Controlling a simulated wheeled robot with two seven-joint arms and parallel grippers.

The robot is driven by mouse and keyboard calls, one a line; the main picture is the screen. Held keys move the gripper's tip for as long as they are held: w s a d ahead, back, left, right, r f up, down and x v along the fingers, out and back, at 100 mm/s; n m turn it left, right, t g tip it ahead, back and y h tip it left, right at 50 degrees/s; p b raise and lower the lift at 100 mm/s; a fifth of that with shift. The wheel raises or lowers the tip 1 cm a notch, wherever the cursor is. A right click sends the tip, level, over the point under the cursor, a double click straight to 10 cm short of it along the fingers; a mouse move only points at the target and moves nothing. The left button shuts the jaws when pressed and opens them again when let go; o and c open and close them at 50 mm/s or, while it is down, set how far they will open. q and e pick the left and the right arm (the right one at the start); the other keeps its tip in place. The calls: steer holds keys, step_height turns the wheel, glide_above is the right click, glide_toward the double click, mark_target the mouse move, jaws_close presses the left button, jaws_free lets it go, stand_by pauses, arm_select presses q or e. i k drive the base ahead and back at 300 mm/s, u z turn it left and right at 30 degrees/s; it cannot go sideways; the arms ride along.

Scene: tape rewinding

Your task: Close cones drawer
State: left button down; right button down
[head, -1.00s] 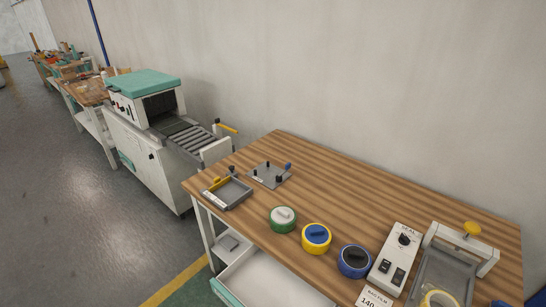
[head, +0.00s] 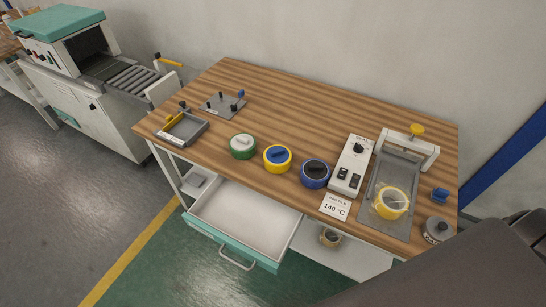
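The drawer (head: 202,230) under the wooden table is pulled out, with a teal front and a metal handle (head: 237,260) at its outer side. Its white inside looks empty. No label on it shows whether it is the cones drawer. Neither of my grippers is in view; a large dark part, probably of my arm, fills the bottom right corner.
On the table (head: 290,95) stand green (head: 242,147), yellow (head: 277,159) and blue (head: 315,173) rolls, a white control box (head: 351,165) and a sealing tray (head: 375,215). A roll (head: 330,237) lies below. Green floor (head: 165,270) in front of the drawer is clear.

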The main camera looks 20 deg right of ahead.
mark_target(260, 230)
steer(key=u, duration=1.4)
steer(key=k, duration=0.65)
steer(key=z, duration=1.1)
steer(key=i, duration=0.5)
